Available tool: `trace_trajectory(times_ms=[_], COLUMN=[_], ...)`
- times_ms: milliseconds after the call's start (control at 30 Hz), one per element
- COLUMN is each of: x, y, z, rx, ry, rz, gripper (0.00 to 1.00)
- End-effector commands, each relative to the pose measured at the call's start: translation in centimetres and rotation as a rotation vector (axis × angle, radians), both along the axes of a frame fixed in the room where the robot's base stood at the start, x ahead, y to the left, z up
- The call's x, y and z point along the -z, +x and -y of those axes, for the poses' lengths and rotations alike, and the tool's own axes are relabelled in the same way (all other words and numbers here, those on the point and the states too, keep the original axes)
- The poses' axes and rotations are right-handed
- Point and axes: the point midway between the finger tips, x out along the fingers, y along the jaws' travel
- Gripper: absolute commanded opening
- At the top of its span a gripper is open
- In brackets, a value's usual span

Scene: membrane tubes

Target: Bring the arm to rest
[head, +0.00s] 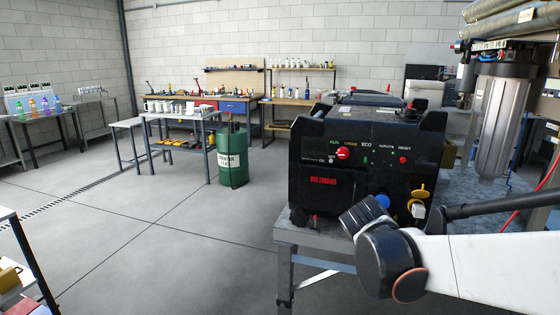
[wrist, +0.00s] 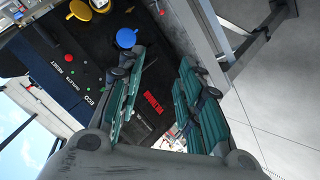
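My gripper (wrist: 158,75) shows in the wrist view with its two teal-padded fingers spread apart. The gap between them is empty, and the front of a black machine shows beyond it. In the head view my white arm link with its black joint (head: 385,262) reaches in from the lower right, in front of the machine's lower right corner. I cannot make out the gripper fingers in the head view.
The black generator-like machine (head: 365,165) stands on a grey metal table (head: 300,236), close to my arm. A silver cylinder (head: 497,125) hangs at the right below tubes (head: 505,25). A green barrel (head: 232,157) stands farther back. The floor at left is open.

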Motion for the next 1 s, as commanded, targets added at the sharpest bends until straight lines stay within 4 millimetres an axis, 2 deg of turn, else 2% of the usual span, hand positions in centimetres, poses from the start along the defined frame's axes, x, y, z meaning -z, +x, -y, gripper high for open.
trace_trajectory(times_ms=[33, 267, 600, 800, 1000], x=[-0.3, -0.4, 1.5, 3.1, 3.7], y=[-1.9, -9.7, -21.0, -25.6, -27.3], z=[0.3, 0.5, -1.0, -2.3, -2.9], rx=[0.014, 0.071, 0.138, 0.162, 0.171], ry=[0.035, 0.207, 0.463, 0.579, 0.628], rz=[-0.013, -0.068, -0.148, -0.182, -0.196], gripper=[0.33, 0.33, 0.33, 0.33, 0.33])
